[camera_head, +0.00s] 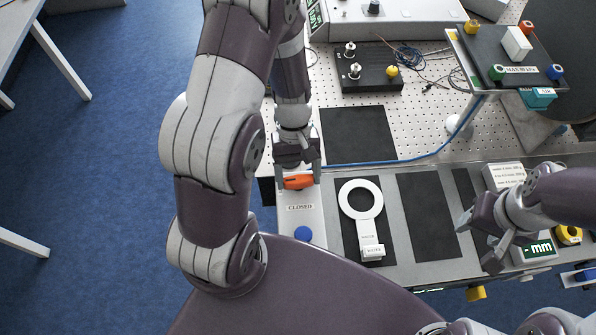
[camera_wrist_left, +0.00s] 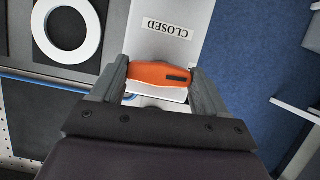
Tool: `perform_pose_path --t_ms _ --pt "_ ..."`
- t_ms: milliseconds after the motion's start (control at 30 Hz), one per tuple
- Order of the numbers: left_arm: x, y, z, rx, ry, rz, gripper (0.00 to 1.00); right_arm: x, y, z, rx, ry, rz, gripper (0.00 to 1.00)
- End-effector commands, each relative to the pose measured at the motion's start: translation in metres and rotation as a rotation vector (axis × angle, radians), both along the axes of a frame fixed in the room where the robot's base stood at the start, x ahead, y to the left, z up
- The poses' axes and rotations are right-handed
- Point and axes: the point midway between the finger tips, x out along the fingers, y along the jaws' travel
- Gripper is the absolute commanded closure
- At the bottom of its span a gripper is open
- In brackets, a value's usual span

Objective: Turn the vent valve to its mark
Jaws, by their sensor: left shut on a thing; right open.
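The vent valve's orange handle (camera_head: 298,181) sits on a light panel near the table's left edge. A label reading CLOSED (camera_head: 300,208) is on the panel just in front of it. My left gripper (camera_head: 297,172) comes down over the handle and is shut on it. In the left wrist view the orange handle (camera_wrist_left: 160,75) lies crosswise between the two fingers (camera_wrist_left: 160,84), and the CLOSED label (camera_wrist_left: 167,27) shows beyond it. A dark stripe marks the handle's right end there. The valve body below is mostly hidden. My right gripper (camera_head: 482,238) is open and empty at the right.
A blue knob (camera_head: 303,233) is on the same panel, in front of the label. A white ring tool (camera_head: 361,199) lies on a dark mat to the right. A blue hose (camera_head: 400,161) runs behind. A stand with coloured knobs (camera_head: 515,62) is at the back right.

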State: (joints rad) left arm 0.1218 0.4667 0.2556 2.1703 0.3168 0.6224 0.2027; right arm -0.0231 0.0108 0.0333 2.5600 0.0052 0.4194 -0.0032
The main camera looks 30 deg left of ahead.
Motion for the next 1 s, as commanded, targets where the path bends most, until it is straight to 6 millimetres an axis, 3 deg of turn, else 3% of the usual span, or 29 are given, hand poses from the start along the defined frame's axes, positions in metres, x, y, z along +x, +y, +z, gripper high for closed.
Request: perform_pose_path --t_ms 467,1000 --pt "-0.002 0.002 0.001 0.000 0.000 0.396 0.56 0.000 0.000 0.004 0.000 0.000 0.000 0.44" --pt "-0.004 0.003 -0.001 -0.001 -0.003 0.910 0.56 0.000 0.000 -0.013 0.000 0.000 0.000 0.44"
